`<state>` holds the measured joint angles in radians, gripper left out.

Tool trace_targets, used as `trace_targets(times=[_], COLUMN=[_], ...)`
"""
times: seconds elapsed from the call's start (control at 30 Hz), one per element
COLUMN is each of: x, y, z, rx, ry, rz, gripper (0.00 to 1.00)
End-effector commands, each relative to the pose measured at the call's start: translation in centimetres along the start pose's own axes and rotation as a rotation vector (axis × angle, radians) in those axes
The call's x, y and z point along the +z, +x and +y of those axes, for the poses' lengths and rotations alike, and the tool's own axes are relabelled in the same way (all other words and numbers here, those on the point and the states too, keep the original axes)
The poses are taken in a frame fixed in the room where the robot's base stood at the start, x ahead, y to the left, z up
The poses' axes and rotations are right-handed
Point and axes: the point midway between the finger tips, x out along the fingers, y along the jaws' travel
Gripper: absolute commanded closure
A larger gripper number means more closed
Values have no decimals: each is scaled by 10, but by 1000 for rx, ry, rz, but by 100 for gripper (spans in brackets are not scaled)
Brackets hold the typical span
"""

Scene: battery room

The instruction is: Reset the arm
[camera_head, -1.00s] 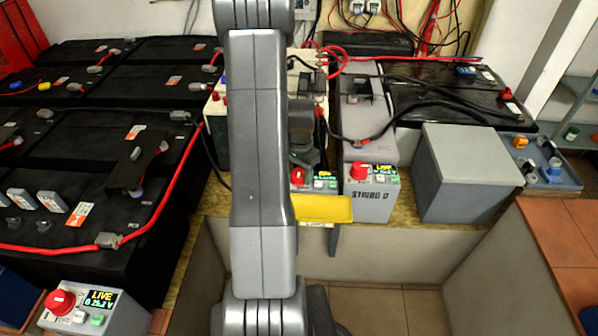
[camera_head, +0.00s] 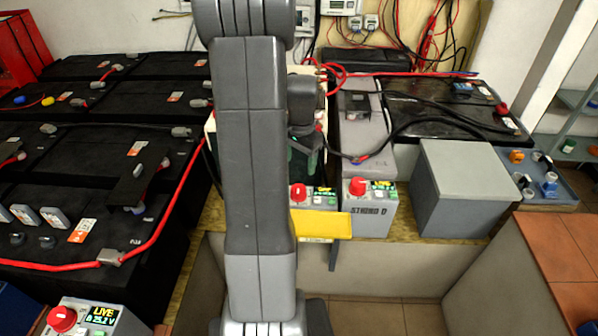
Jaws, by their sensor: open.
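My arm rises through the middle of the view and hides part of the bench behind it. My gripper (camera_head: 308,150) shows in part just right of the upper arm, in front of the pale battery. It is open, with nothing seen between its fingers. It hangs above a small control box with a red knob (camera_head: 298,192) and a yellow tray (camera_head: 320,225) at the bench edge. Its fingertips are dark and partly hidden, so their exact gap is hard to see.
Black batteries (camera_head: 150,87) with red cables fill the left. A box marked STRING D (camera_head: 370,216) and a plain grey box (camera_head: 468,190) stand on the right of the bench. A LIVE box (camera_head: 88,318) is at lower left. Floor shows at bottom centre.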

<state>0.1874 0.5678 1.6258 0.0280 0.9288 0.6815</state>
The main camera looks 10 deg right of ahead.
Motion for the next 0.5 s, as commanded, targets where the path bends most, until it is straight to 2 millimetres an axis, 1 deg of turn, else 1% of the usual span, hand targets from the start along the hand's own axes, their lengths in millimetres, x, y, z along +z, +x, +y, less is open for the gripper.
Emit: trace_targets(times=[0.03, 0.1, 0.2, 0.5], x=[-1, 0, 0, 0], y=[-8, -15, -21, -22], z=[0, 0, 0, 0], rx=[-2, -1, -1, 0], ry=[0, 0, 0, 0], rz=[2, 1, 1, 0], gripper=[36, 36, 36, 36])
